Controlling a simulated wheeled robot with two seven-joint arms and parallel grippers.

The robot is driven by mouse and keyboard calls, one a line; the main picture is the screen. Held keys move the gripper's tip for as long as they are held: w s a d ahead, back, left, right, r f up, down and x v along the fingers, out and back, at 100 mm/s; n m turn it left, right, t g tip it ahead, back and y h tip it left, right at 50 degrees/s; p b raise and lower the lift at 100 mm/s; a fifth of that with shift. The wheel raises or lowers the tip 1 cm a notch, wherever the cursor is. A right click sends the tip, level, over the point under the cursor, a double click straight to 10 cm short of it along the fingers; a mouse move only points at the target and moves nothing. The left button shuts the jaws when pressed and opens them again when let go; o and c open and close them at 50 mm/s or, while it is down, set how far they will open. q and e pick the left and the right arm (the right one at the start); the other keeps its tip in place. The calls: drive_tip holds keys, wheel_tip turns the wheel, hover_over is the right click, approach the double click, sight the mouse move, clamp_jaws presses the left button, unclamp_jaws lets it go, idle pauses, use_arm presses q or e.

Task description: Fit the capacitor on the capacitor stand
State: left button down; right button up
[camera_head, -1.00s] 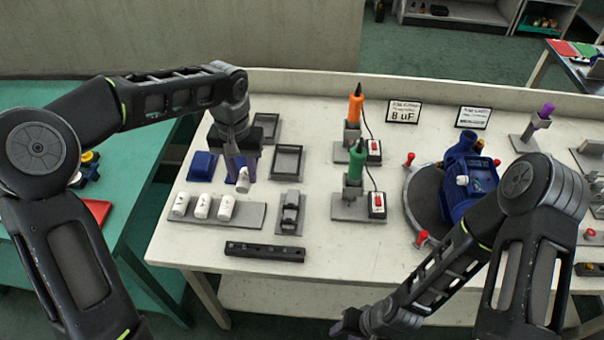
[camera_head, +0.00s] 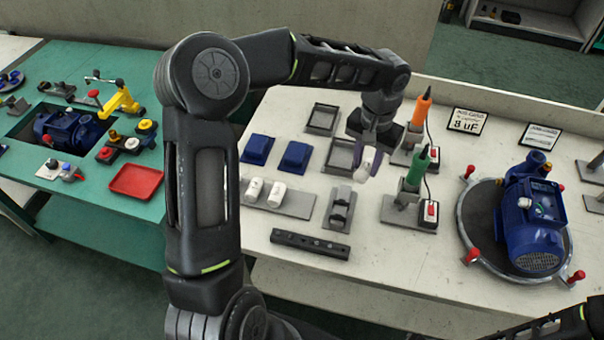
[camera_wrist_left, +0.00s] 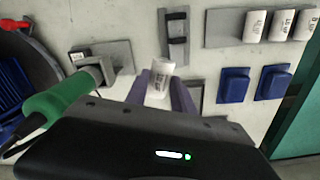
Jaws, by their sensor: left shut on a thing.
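My left gripper (camera_head: 367,164) is shut on a white capacitor (camera_head: 373,161). It holds the capacitor above the table, between the grey trays and the green screwdriver. In the left wrist view the capacitor (camera_wrist_left: 159,82) shows between the purple fingers, its printed end toward the camera. A grey plate with dark clips, which looks like the capacitor stand (camera_head: 340,208), is empty and lies below and left of the gripper in the head view. In the left wrist view the stand (camera_wrist_left: 177,37) is beyond the fingertips, apart from the capacitor. My right gripper is not in view.
Several white capacitors lie on a grey rack (camera_wrist_left: 226,30), partly hidden by my arm in the head view. Blue caps (camera_head: 295,157) and grey trays (camera_head: 322,118) lie behind. A green screwdriver (camera_head: 418,168) and an orange one (camera_head: 421,108) stand close right. A blue pump (camera_head: 530,225) is farther right.

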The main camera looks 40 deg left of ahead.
use_arm(q)
drive_tip(key=s+a+f+n, duration=0.2)
drive_tip(key=s+a+n, duration=0.1)
drive_tip(key=s+a, duration=0.7)
drive_tip(key=shift+a+f+n, duration=0.3)
drive_tip(key=shift+a+f, duration=0.05)
drive_tip(key=shift+a, duration=0.45)
drive_tip(key=shift+s+f, duration=0.1)
drive_tip(key=shift+f, duration=0.05)
drive_tip(key=b, duration=0.4)
hover_over(300, 204)
wheel_tip(300, 204, down, 5)
drive_tip(key=shift+f, duration=0.2)
drive_tip(key=shift+f+b, duration=0.45)
drive_tip(key=shift+b, duration=0.1)
drive_tip(key=c, duration=1)
unclamp_jaws()
